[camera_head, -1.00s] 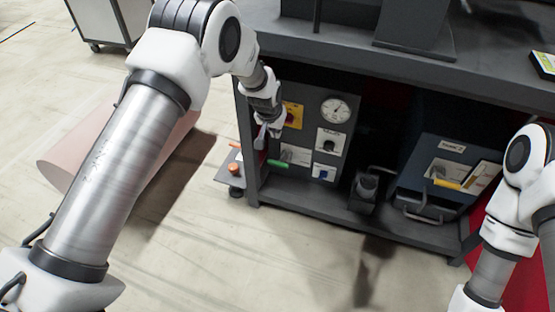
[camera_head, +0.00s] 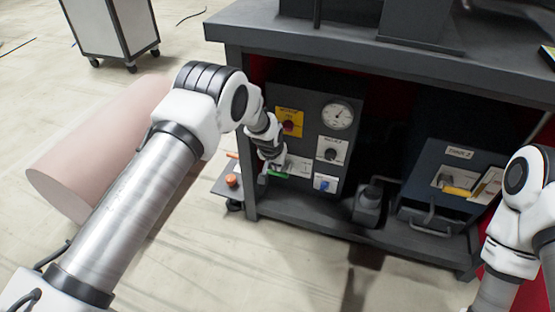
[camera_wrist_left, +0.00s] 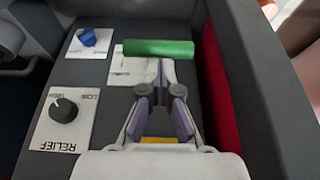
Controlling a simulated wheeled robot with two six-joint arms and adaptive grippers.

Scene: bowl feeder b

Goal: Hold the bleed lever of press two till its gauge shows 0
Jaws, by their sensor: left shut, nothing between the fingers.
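The dark press panel stands under the bench, with a round white gauge (camera_head: 337,115) at its top right; its reading is too small to tell. A green handle (camera_head: 278,175) sits low on the panel by a white plate. It also shows in the left wrist view as a green bar (camera_wrist_left: 158,47). I take it for the bleed lever; no label on it is readable. My left gripper (camera_head: 272,160) is at the panel near the green handle. In the left wrist view its fingers (camera_wrist_left: 160,70) are shut and empty, tips just below the bar; contact is unclear. My right gripper is out of view.
The panel also has a yellow plate with a red knob (camera_head: 288,121), a dark RELIEF knob (camera_wrist_left: 64,110) and a blue knob (camera_wrist_left: 87,37). A red side wall (camera_wrist_left: 222,95) is close beside the gripper. A dark-blue box (camera_head: 440,185) stands to the right. A pink cylinder (camera_head: 85,165) lies left.

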